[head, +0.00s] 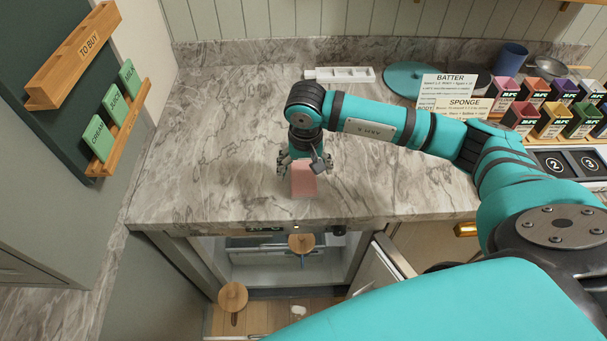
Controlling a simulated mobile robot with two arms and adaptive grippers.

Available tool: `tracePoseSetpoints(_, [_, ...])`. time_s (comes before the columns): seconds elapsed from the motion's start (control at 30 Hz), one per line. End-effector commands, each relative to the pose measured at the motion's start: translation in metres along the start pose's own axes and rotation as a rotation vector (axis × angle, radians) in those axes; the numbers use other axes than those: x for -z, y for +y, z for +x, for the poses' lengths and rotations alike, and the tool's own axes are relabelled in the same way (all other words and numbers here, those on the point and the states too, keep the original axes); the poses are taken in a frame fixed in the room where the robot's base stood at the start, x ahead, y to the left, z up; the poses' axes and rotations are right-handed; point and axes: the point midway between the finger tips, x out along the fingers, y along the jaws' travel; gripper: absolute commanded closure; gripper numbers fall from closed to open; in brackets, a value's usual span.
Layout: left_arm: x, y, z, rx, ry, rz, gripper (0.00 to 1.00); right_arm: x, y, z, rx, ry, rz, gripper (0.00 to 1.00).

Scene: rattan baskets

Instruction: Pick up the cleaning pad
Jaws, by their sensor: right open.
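A pink block-like pad (304,182), which looks like the cleaning pad, stands on the marble counter (220,130) close to its front edge. My right gripper (305,167) points down right over the pad, with its fingers spread to the left and right of the pad's upper part. The fingers are open. I cannot tell whether either finger touches the pad. The gripper hides the pad's top rear part. My left gripper is not in view.
A white tray-like piece (340,74) lies at the counter's back. A teal round plate (409,78), recipe cards (466,106) and several coloured cartons (552,121) stand at the right. An open cabinet (290,262) is below the front edge. The left counter is clear.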

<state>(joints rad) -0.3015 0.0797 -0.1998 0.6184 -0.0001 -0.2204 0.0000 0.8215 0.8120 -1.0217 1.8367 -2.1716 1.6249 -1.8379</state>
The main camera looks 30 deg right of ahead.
Motion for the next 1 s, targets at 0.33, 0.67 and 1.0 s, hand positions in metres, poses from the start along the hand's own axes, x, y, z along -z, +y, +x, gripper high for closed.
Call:
tracePoseSetpoints(0.33, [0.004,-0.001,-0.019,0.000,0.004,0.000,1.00,0.000,-0.003,0.035,0.000,-0.001,0.001,0.11])
tracePoseSetpoints(0.67, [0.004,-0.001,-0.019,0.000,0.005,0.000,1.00,0.001,-0.003,0.034,0.000,-0.001,0.001,0.31])
tracePoseSetpoints(1.0, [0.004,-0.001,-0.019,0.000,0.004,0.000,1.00,0.001,-0.003,0.034,0.001,-0.001,0.001,0.59])
